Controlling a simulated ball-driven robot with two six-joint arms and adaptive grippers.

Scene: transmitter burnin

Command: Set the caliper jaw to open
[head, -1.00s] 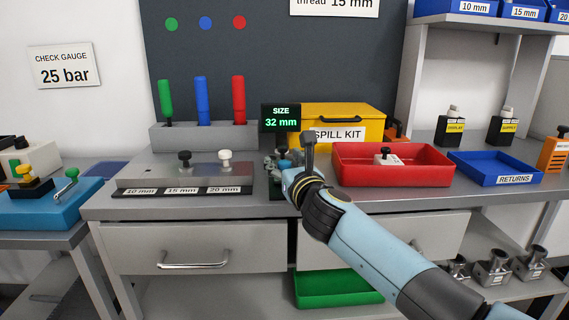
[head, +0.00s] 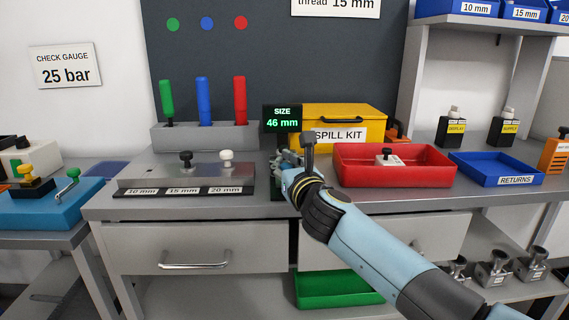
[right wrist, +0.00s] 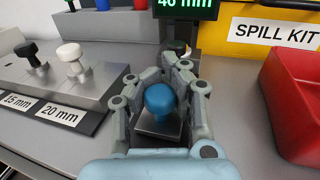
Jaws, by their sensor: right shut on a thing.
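The caliper's display (head: 282,119) reads SIZE 46 mm in green; its lower part also shows in the right wrist view (right wrist: 187,8). In that view a round blue knob (right wrist: 160,99) stands on a small grey block (right wrist: 158,126) in front of the display. My right gripper (right wrist: 166,80) is shut on the blue knob, with its fingers on both sides of it. In the head view my right gripper (head: 284,160) is just below the display, and my wrist and fingers hide most of the caliper. My left gripper is not in view.
A yellow spill kit box (head: 355,116) and a red tray (head: 352,176) stand close on the right. A grey gauge block with black and white knobs (head: 185,172) is on the left. Coloured handles stand in a rack (head: 212,137) behind it. A blue returns tray (head: 484,177) is farther right.

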